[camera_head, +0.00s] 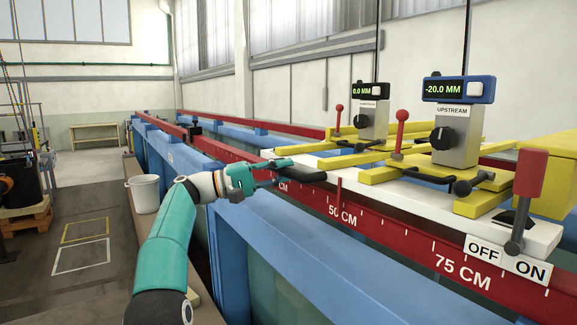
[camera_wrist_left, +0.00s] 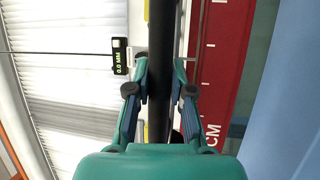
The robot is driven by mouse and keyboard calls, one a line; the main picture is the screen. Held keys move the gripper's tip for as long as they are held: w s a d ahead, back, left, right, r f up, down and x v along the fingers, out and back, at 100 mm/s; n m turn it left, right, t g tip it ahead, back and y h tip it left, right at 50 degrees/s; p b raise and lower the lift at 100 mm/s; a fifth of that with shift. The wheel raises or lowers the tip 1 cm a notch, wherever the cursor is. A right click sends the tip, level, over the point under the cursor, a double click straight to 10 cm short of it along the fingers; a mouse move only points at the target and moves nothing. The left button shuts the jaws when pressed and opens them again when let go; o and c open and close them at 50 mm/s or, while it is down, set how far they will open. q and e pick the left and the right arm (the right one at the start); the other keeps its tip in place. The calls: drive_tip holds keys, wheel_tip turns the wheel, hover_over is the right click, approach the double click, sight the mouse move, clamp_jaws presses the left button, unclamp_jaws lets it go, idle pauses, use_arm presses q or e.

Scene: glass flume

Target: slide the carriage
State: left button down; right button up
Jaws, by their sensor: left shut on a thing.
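The carriage is a white plate (camera_head: 325,182) with yellow cross frames, lying over the red rails. A black handle bar (camera_head: 308,196) runs along its near left edge. My left gripper (camera_head: 281,173) is shut on this bar near its left part. In the left wrist view, the fingers (camera_wrist_left: 160,90) lie on either side of the black bar (camera_wrist_left: 160,40). My right gripper is in neither view.
The red rail (camera_head: 400,242) carries a scale with 50 CM and 75 CM marks. Two gauges stand on the carriage, one reading 0.0 MM (camera_head: 370,90), the other, labelled UPSTREAM (camera_head: 457,90), reading -20.0 MM. A red-topped lever (camera_head: 530,174) stands by OFF/ON labels. A white bucket (camera_head: 145,193) stands left.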

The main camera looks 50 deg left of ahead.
use_arm(q)
drive_tip(key=shift+a+f, duration=0.15)
drive_tip(key=c, duration=1)
unclamp_jaws()
drive_tip(key=shift+w, duration=0.15)
drive_tip(key=v, duration=1.2)
